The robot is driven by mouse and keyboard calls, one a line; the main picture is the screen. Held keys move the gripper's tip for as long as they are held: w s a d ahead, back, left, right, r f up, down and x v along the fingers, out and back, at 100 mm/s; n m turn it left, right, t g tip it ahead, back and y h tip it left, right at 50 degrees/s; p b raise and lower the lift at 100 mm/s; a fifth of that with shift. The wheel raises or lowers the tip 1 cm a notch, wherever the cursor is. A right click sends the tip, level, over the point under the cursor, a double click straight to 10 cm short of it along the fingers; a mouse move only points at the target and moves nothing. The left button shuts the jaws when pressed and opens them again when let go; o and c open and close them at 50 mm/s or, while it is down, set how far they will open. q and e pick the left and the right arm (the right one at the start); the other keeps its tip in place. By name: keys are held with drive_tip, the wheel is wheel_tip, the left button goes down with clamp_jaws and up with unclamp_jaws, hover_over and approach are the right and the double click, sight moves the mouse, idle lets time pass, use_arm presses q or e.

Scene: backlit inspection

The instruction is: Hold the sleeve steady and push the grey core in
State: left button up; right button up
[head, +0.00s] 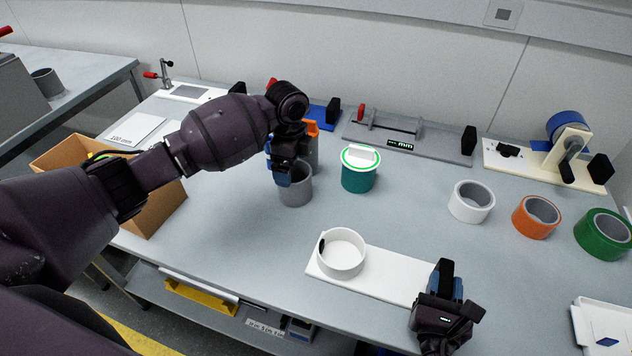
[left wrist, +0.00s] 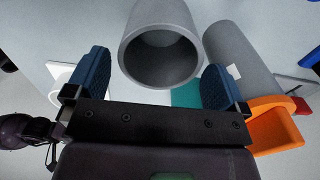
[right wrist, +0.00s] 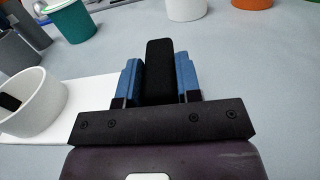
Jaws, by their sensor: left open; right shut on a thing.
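The grey core (head: 296,190), a hollow tube, stands upright on the table. My left gripper (head: 290,166) is open at its top; in the left wrist view the core (left wrist: 160,16) lies between and beyond the spread blue fingers (left wrist: 158,85). Whether they touch it, I cannot tell. A white ring-shaped sleeve (head: 342,262) with a black spot sits on a white plate (head: 392,282); it also shows in the right wrist view (right wrist: 38,112). My right gripper (head: 443,285) is shut on a black upright block at the plate's right end; the block (right wrist: 160,70) shows between its fingers.
A second grey cylinder (left wrist: 238,55) and an orange part (left wrist: 275,128) stand close beside the left gripper. A teal cylinder (head: 358,180) stands right of the core. White (head: 470,204), orange (head: 535,218) and green (head: 603,236) rings stand right. A cardboard box (head: 160,215) is left.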

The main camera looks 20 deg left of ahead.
sight(294, 177)
use_arm(q)
drive_tip(key=f, duration=0.4)
drive_tip(key=shift+d+f, duration=0.2)
drive_tip(key=shift+f, duration=0.2)
drive_tip(key=shift+w, duration=0.1)
drive_tip(key=c, duration=0.7)
drive_tip(key=shift+r, duration=0.1)
wheel_tip(294, 177, up, 18)
drive_tip(key=s+d+f+m, duration=0.2)
drive_tip(key=s+d+m, duration=0.1)
drive_tip(key=s+d, duration=0.4)
drive_tip(key=s+d+f+m, duration=0.3)
drive_tip(key=s+d, duration=0.4)
drive_tip(key=d, duration=0.2)
drive_tip(key=shift+s+f, duration=0.15)
drive_tip(key=shift+s, duration=0.25)
